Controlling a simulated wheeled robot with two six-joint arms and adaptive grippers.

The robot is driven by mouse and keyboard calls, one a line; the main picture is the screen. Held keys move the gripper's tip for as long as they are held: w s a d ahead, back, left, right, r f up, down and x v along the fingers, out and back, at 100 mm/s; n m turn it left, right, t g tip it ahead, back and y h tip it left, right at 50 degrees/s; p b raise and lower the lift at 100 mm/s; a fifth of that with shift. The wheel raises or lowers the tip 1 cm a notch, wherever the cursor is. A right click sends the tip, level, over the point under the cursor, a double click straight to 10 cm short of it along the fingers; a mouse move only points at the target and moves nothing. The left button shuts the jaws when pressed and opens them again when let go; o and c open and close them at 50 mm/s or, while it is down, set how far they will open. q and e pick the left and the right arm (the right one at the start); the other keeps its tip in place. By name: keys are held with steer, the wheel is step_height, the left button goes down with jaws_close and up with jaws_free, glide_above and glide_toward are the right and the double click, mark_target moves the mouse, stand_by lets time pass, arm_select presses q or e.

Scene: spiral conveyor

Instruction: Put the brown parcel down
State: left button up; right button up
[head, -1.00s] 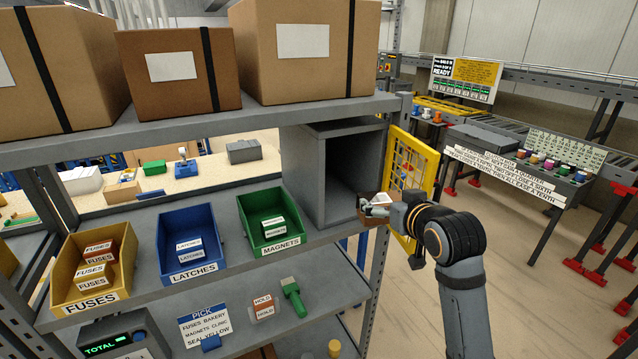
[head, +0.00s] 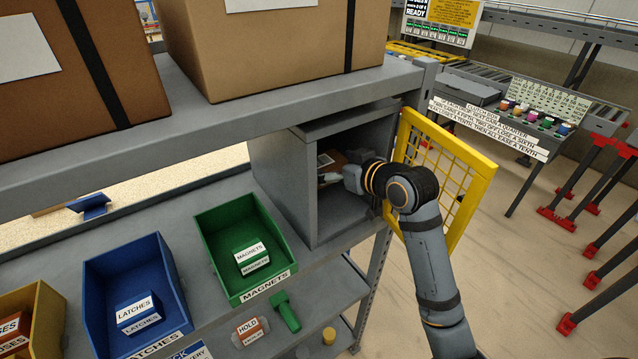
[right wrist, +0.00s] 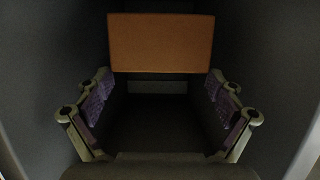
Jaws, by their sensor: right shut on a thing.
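The brown parcel (head: 338,158), with a pale label on top, is inside the grey open-fronted box (head: 283,193) on the shelf. My right gripper (head: 331,178) reaches in through the front and is shut on the parcel. In the right wrist view the parcel (right wrist: 160,43) shows as an orange-brown face at the far end of the two fingers (right wrist: 158,108). The head view shows the parcel only in part, behind my gripper and wrist. Whether it touches the box floor I cannot tell. My left gripper is not in view.
A yellow mesh door (head: 468,190) stands open to the right of the box, close to my right arm. A green magnets bin (head: 215,228) and a blue latches bin (head: 105,285) stand left of it. Large cartons (head: 270,50) sit on the shelf above.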

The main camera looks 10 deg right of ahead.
steer(key=f, duration=0.3)
steer(key=shift+w+f+p, duration=0.15)
steer(key=shift+w+p, duration=0.05)
steer(key=shift+p, duration=0.1)
steer(key=shift+w+f, duration=0.25)
steer(key=shift+f, duration=0.25)
step_height(320, 180, down, 2)
steer(key=shift+f+p, duration=0.25)
steer(key=shift+p, duration=0.2)
steer(key=shift+s+f, duration=0.1)
steer(key=shift+f, duration=0.5)
steer(key=o, duration=1)
steer(key=shift+f, duration=0.1)
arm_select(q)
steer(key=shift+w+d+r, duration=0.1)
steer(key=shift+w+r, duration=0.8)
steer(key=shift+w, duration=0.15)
arm_select(e)
steer(key=shift+o, duration=0.2)
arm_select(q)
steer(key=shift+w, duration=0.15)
